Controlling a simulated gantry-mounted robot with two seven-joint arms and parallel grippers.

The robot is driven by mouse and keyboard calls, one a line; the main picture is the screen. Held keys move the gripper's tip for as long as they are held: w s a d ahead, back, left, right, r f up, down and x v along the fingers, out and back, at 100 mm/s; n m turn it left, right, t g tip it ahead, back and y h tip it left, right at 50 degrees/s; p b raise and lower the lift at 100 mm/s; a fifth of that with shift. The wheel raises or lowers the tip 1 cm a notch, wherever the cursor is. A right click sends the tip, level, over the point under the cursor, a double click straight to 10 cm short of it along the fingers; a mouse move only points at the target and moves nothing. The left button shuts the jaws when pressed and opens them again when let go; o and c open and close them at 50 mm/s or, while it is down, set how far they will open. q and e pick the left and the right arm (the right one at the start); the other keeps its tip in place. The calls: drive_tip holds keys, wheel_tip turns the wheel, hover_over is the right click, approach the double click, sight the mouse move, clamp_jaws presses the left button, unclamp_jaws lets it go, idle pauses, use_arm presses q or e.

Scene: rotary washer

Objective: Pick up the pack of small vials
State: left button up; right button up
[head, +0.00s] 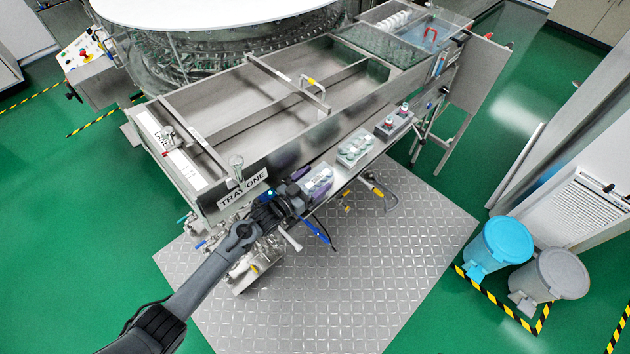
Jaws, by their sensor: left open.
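A pack of small whitish vials with a purple side (319,181) sits on the narrow shelf along the front of the steel washer. A second pack of pale, grey-green vials (355,147) sits farther right on the same shelf. I cannot tell for sure which pack has the smaller vials. My left gripper (302,191) is open, close to the left end of the purple-sided pack. Its dark body hides part of the shelf there, and I cannot tell whether the fingers touch the pack. My right gripper is not in view.
A grey box with red-topped buttons (394,123) stands at the shelf's right. The washer's long steel tray (240,95) lies behind the shelf. A hose with a yellow part (377,190) hangs below. Blue (500,243) and grey bins (550,278) stand right.

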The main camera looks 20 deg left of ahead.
use_arm(q)
drive_tip(key=shift+c, duration=0.3)
drive_tip(key=c, duration=1.1)
drive_tip(key=shift+o, duration=0.2)
drive_tip(key=shift+r, duration=0.1)
